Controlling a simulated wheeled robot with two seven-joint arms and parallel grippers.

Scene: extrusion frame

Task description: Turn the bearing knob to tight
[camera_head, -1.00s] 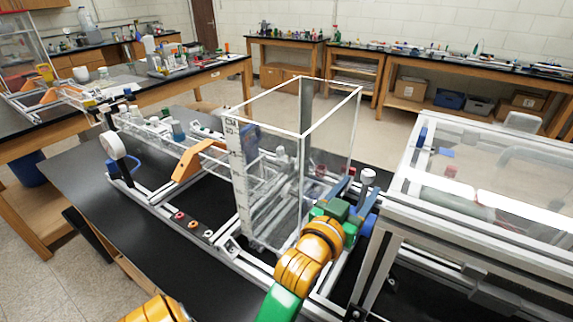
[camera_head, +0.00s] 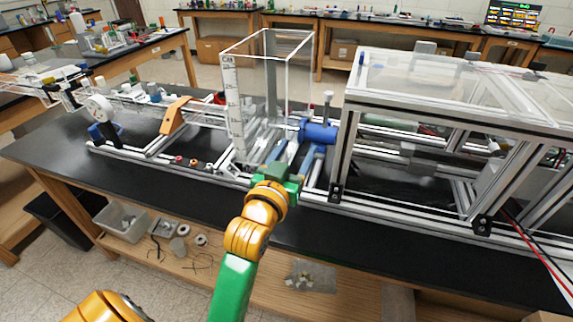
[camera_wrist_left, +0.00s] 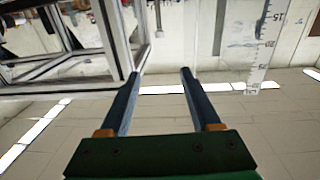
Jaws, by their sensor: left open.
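A pale round-topped knob on a stem (camera_head: 327,97) stands just above a blue cylinder (camera_head: 318,132) on the metal frame, between the clear tank and the large enclosure. I cannot tell whether it is the bearing knob, nor its tight or loose setting. My left gripper (camera_head: 292,156) is in front of the tank's lower right corner, below and left of the blue cylinder. In the left wrist view its two blue fingers (camera_wrist_left: 160,76) are apart with nothing between them. My right gripper is not in view.
The clear tank (camera_head: 233,110) with a printed scale stands left of the knob. A metal-framed enclosure (camera_head: 430,105) is close on the right. An orange bracket (camera_head: 173,116) and a white dial (camera_head: 98,107) are farther left. The black bench front (camera_head: 150,187) is clear.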

